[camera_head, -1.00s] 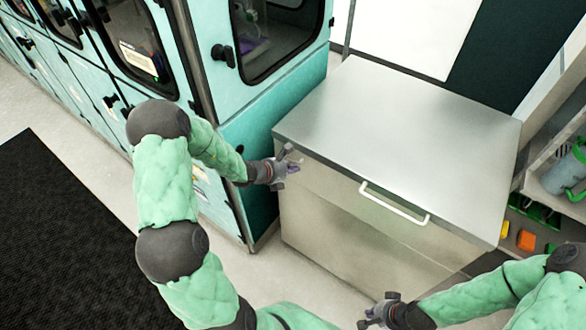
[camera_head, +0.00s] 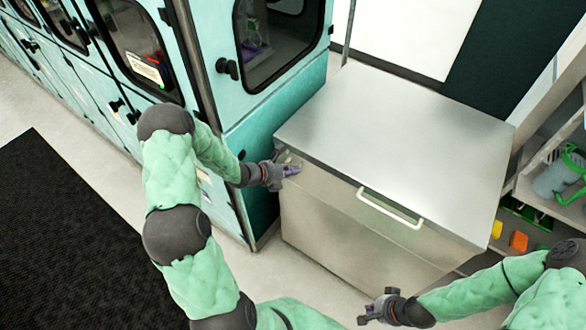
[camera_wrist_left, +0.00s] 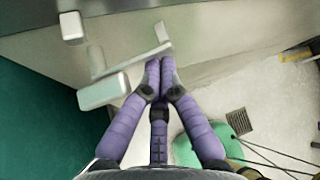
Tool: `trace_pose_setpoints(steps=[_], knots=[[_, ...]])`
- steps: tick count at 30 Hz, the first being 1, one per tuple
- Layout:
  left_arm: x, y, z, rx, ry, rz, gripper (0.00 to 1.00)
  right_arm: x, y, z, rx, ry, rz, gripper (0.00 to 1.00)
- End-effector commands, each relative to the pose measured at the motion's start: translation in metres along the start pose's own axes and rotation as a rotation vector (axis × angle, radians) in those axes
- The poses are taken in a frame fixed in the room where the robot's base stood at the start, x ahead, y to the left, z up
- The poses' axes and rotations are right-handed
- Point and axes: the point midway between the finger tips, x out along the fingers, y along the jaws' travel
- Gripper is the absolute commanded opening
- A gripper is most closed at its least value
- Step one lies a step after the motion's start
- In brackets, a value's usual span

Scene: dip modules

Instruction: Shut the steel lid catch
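The steel chest (camera_head: 375,240) has a flat lid (camera_head: 400,130) that lies down on its body. The lid catch (camera_head: 288,158) is at the chest's left front corner, partly hidden by my left gripper. In the left wrist view the catch (camera_wrist_left: 104,90) shows as a pale metal bar and lever, with a small block (camera_wrist_left: 72,27) above it. My left gripper (camera_head: 291,170) has its purple fingers (camera_wrist_left: 160,66) together, with their tips close to the lever's end; contact is unclear. My right gripper (camera_head: 366,312) is low in front of the chest, apart from it, its fingers too small to read.
A white handle (camera_head: 392,210) is on the chest's front. Teal cabinets (camera_head: 275,105) stand close on the left. A shelf with a jug (camera_head: 556,178) and coloured items (camera_head: 518,241) is on the right. A black mat (camera_head: 70,240) lies on otherwise clear floor.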

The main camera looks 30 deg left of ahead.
Motion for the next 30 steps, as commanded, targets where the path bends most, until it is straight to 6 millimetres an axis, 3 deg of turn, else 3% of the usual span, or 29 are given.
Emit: trace_pose_setpoints(steps=[1,6,12,30], knots=[[-0.004,-0.002,0.005,-0.027,-0.001,-0.019,0.0,-0.012,-0.004,0.0,0.0,0.0,0.0,0.0],[-0.009,-0.002,0.011,-0.135,-0.002,-0.106,0.0,-0.031,-0.011,0.001,0.0,0.0,0.0,0.0],[-0.013,-0.001,0.017,-0.283,-0.002,-0.226,0.0,-0.043,-0.015,0.002,0.0,0.0,0.0,0.0],[-0.026,0.011,0.033,-0.683,-0.001,-0.547,0.0,-0.037,-0.013,0.001,0.0,0.0,0.0,0.0]])
